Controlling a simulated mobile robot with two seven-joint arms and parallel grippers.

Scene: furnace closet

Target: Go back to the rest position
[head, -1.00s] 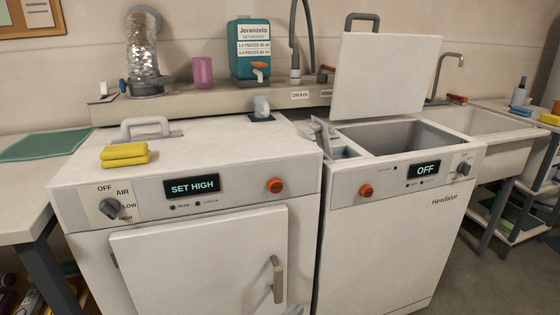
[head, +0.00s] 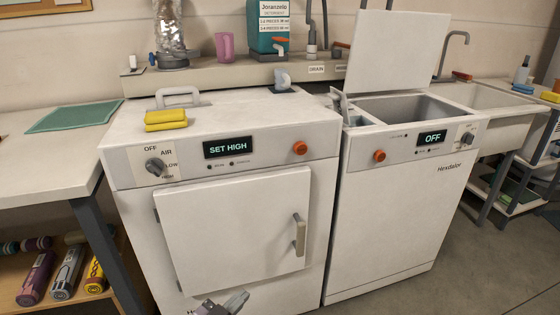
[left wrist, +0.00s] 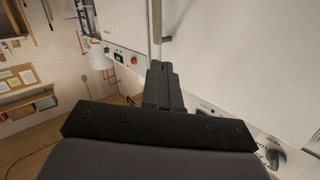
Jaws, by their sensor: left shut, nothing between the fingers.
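My left gripper (head: 236,302) shows at the bottom edge of the head view, low in front of the left machine's door. In the left wrist view its dark fingers (left wrist: 162,86) are together with nothing between them, beside a white machine surface. The left machine (head: 250,140) has a closed door (head: 240,225) with a grey handle (head: 299,235), and its display reads SET HIGH. My right gripper is not in view.
The right machine (head: 385,220) has its lid (head: 395,55) raised and its display reads OFF. Yellow sponges (head: 166,119) lie on the left machine. A side table (head: 50,150) stands left, with several rolls (head: 65,275) below it. Open floor (head: 470,265) shows at the right.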

